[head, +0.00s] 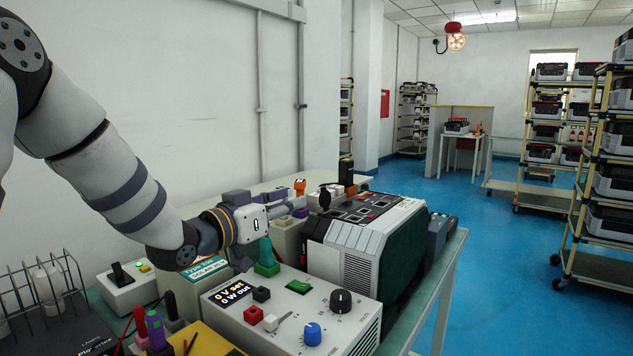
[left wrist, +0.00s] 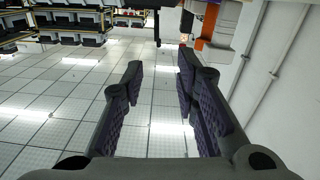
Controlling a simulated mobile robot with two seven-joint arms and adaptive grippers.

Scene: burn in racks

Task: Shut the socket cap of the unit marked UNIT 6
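A white and black unit (head: 345,236) with a dark green side stands on the bench; no UNIT 6 mark is legible on it. A small black upright piece (head: 325,199) rises at its back left edge; it may be the raised socket cap, but I cannot tell for sure. My left gripper (head: 297,208) is just left of this piece, pointing right. In the left wrist view its fingers (left wrist: 160,70) are apart with nothing between them. Whether a finger touches the black piece cannot be told. My right gripper is in neither view.
A grey power supply (head: 235,313) with knobs stands in front of the unit. A switch box (head: 128,288), a wire rack (head: 45,305) and a yellow tray (head: 215,341) crowd the bench's left. The wall is close behind. Shelf carts (head: 604,190) stand at right on open blue floor (head: 480,240).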

